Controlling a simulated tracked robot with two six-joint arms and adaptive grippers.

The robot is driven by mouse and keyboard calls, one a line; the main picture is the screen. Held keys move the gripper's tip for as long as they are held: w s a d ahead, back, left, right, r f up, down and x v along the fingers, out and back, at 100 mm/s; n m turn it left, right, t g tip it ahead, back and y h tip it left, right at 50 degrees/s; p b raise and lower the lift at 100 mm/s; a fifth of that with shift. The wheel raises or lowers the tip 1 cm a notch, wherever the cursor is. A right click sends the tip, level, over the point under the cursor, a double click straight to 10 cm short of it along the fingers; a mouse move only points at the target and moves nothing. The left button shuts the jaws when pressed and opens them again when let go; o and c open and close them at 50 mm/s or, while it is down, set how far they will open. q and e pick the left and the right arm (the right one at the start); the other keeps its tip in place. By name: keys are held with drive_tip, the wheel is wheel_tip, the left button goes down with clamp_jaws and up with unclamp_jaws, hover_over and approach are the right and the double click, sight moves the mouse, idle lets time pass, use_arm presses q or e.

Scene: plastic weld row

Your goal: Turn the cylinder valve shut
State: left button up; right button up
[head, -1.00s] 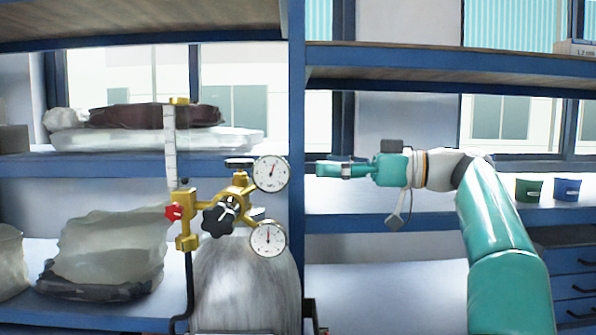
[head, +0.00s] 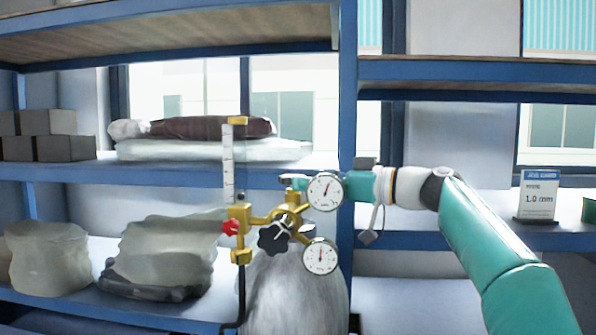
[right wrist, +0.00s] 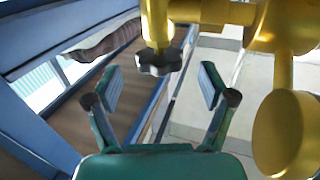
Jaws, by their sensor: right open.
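A grey cylinder (head: 295,290) stands below a brass regulator (head: 258,215) with two round gauges, a large black knob (head: 275,235) and a small red knob (head: 231,228). My right gripper (head: 293,183) reaches in from the right at the top of the brass body, partly hidden behind the upper gauge (head: 325,192). In the right wrist view, the black valve handwheel (right wrist: 158,63) on its brass stem lies between and beyond the open fingers of my right gripper (right wrist: 163,86). No contact shows. The handwheel is not clear in the head view. My left gripper is out of view.
A blue shelf post (head: 348,120) stands close behind the gauges. Wrapped bundles (head: 160,255) and grey boxes (head: 60,148) sit on the left shelves. A small sign (head: 538,195) stands on the right shelf. The gauges crowd my right gripper.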

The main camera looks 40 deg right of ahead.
drive_tip(key=shift+p+x, duration=0.4)
drive_tip(key=shift+x, duration=1.1)
drive_tip(key=c, duration=1.1)
drive_tip(key=shift+a+f+m+h+b, duration=0.15)
drive_tip(key=shift+m+h+b, duration=0.25)
drive_tip(key=shift+b, duration=0.4)
drive_tip(key=shift+c, duration=0.2)
drive_tip(key=shift+m+t+h+b, duration=0.3)
drive_tip(key=shift+h+b, duration=0.1)
drive_tip(key=shift+h, duration=0.2)
drive_tip(key=o, duration=1.1)
drive_tip(key=shift+o, duration=0.2)
